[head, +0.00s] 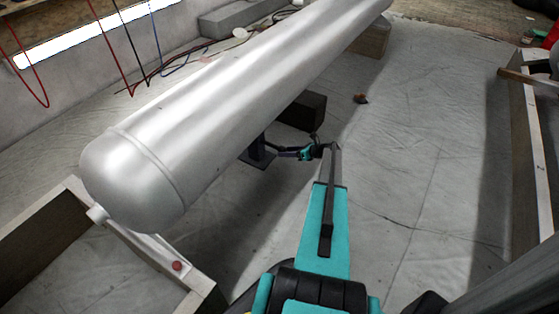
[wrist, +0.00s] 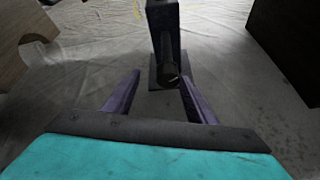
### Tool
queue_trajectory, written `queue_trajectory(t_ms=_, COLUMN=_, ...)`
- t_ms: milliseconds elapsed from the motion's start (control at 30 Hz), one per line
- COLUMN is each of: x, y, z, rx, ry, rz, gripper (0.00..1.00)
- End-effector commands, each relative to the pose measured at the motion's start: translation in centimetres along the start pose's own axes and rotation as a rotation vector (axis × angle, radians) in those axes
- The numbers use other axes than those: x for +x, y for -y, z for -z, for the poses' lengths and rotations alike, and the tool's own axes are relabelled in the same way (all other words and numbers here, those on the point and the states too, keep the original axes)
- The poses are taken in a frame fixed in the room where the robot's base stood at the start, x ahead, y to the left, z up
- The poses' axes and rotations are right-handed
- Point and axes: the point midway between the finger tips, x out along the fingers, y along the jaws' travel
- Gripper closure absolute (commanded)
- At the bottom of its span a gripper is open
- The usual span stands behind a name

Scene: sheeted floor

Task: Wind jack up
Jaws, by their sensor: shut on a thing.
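The jack (head: 257,158) is a dark post on a flat base plate, standing upright under the large silver tank (head: 215,95). In the wrist view the jack (wrist: 163,22) is at the top middle, with a dark, rounded crank part low on its near side. My gripper (head: 306,152) reaches in from the right side of the tank to the jack's handle. In the wrist view the purple fingers of my gripper (wrist: 160,77) stand on either side of the crank part, shut on the handle. The exact contact is hard to see, and the tank hides the jack's top.
A dark block (head: 303,110) stands under the tank just behind the jack. A wooden frame (head: 170,262) is at the near end of the tank, another (head: 530,150) at the right. The sheeted floor (head: 420,150) between is mostly clear.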

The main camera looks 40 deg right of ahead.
Motion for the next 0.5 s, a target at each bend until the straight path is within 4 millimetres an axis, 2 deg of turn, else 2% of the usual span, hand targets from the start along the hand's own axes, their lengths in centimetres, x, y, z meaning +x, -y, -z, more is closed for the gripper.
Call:
queue_trajectory(t_ms=33, x=0.61, y=-1.09, z=0.96, rx=0.017, ry=-0.009, rz=-0.039, gripper=0.68)
queue_trajectory(t_ms=500, x=0.65, y=-0.97, z=0.54, rx=0.17, ry=-0.005, rz=-0.111, gripper=0.69)
